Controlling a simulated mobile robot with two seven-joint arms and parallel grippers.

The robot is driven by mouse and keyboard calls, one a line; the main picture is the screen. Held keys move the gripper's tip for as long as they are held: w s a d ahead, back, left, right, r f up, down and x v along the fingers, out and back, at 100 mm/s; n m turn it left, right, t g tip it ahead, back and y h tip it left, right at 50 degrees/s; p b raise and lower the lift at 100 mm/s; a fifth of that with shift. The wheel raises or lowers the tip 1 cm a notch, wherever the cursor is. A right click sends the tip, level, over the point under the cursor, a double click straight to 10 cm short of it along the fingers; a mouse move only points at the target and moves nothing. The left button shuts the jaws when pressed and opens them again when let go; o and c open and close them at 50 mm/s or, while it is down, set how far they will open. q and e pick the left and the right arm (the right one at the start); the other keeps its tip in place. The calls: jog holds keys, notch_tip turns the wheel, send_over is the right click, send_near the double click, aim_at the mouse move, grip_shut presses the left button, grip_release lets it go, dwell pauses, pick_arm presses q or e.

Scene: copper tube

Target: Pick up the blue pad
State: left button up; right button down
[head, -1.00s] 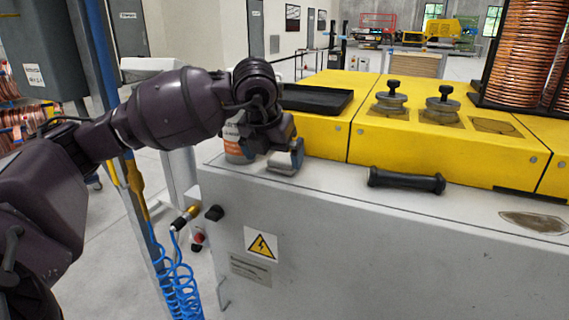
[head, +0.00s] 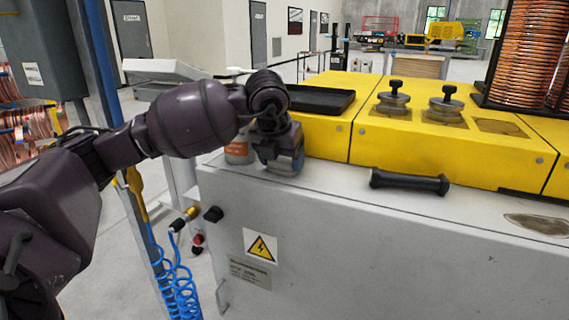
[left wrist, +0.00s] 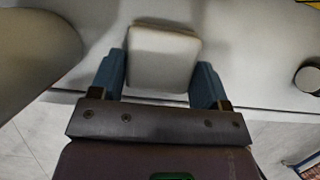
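My left gripper (head: 281,164) is low over the left end of the grey machine ledge, pointing down. In the left wrist view, a block with rounded corners, which I take to be the blue pad (left wrist: 164,52), looks pale grey from above. The blue fingers of my left gripper (left wrist: 160,68) are apart, one on each side of the near part of this block. I cannot tell whether they touch it. In the head view the gripper hides most or all of the pad. My right gripper is not in view.
A black handle (head: 408,181) lies to the right on the ledge (head: 335,185). The yellow housing (head: 330,138) rises behind, with a black tray (head: 318,100) on top.

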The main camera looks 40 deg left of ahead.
aim_at(284, 160)
pick_arm(q)
jog(key=shift+c, duration=0.8)
jog(key=shift+r, duration=0.15)
jog(key=shift+r, duration=0.25)
jog(key=r, duration=0.3)
jog(key=shift+d, duration=0.3)
jog(key=s+d+p, duration=0.1)
jog(key=s+d, duration=0.2)
jog(key=d, duration=1.4)
jog(key=shift+s, duration=0.2)
jog(key=shift+f, duration=0.15)
